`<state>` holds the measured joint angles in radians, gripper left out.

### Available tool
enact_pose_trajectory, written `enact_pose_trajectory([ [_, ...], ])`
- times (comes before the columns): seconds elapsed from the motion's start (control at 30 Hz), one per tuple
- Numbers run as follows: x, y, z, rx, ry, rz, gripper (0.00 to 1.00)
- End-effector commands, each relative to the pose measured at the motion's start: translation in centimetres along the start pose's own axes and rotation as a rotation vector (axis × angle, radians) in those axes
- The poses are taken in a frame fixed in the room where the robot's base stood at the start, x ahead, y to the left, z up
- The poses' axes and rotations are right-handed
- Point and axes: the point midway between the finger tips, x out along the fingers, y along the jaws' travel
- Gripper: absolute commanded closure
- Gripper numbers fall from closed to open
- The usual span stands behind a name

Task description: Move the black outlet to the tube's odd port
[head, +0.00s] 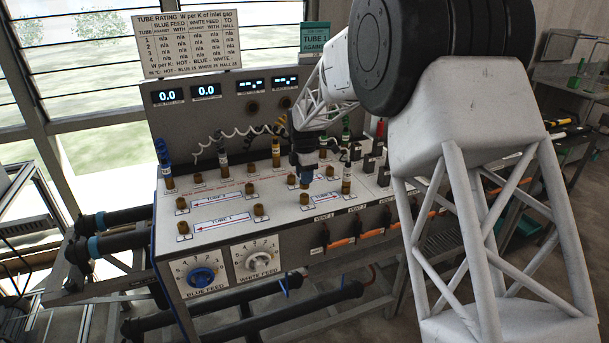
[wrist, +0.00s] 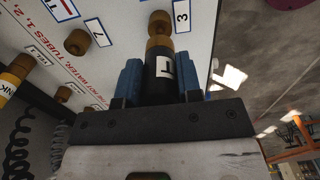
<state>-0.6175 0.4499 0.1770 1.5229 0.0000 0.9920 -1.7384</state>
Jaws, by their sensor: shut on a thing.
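My gripper (wrist: 160,76) has blue fingers shut on a black cylindrical outlet (wrist: 150,84) with a white label in the wrist view. The outlet's brass end (wrist: 160,47) points at a brass port (wrist: 159,20) beside a label marked 3. They overlap in this view, so I cannot tell whether they touch. Another brass port (wrist: 77,41) is beside a label marked 7. In the head view my gripper (head: 304,172) is low over the middle of the white sloping panel (head: 240,185); it hides part of the ports there. A green card (head: 314,37) reads TUBE 1 AGAINST.
A blue-topped plug (head: 164,165) stands at the panel's left, and other plugs with coiled leads stand along its back. Blue feed (head: 202,277) and white feed (head: 258,262) dials are on the front.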

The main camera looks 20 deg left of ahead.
Motion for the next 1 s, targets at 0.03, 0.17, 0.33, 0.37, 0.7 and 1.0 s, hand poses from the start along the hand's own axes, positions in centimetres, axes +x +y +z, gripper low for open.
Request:
enact_pose_trajectory([
  [0.03,0.0,0.0,0.0,0.0,0.0,0.0,1.0],
  [0.17,0.0,0.0,0.0,0.0,0.0,0.0,1.0],
  [0.33,0.3,0.0,0.0,0.0,0.0,0.0,1.0],
  [0.37,0.3,0.0,0.0,0.0,0.0,0.0,1.0],
  [0.7,1.1,0.0,0.0,0.0,0.0,0.0,1.0],
  [1.0,1.9,0.0,0.0,0.0,0.0,0.001,1.0],
])
